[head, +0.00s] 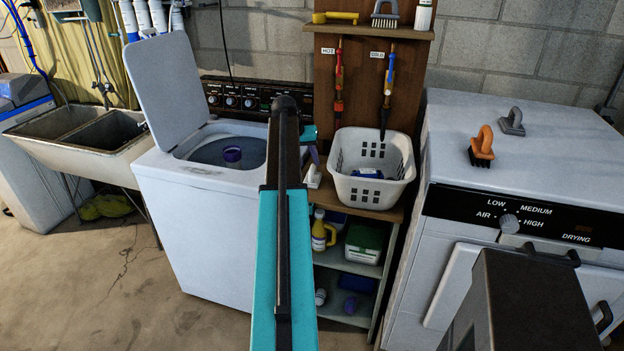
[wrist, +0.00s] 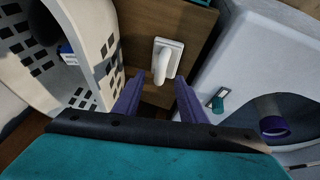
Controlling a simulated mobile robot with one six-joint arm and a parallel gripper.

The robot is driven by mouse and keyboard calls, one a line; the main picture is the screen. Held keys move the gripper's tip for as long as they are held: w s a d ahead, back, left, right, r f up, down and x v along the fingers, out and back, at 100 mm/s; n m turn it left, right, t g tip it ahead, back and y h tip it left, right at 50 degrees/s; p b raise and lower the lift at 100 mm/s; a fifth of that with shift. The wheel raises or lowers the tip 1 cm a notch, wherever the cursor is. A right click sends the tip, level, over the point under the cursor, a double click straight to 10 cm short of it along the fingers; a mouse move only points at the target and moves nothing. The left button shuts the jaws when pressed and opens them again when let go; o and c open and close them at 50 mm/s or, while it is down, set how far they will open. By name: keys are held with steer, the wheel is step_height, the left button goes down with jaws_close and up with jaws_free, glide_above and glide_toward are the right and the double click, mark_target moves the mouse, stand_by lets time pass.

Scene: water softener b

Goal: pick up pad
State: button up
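The pad appears to be a white flat block with a raised white handle (wrist: 164,58), lying on a wooden shelf top. In the wrist view it is just beyond my gripper (wrist: 158,88), whose two purple fingers are apart with nothing visibly held between them. The handle's near end lies in line with the gap between the fingertips. In the head view, part of the white pad (head: 313,177) shows left of the basket. My arm hides much of my gripper there; a purple finger (head: 314,156) shows above the pad.
A white basket (head: 350,187) stands close on the right in the head view. The open washer (head: 195,220) is on the left, with a purple cup (head: 232,154) in its opening. A dryer (head: 540,140) with two brushes is at right. Shelves below hold bottles.

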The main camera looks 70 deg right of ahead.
mark_target(311, 167)
steer(key=shift+p+x, duration=0.85)
steer(key=shift+x, duration=1.4)
jaws_close()
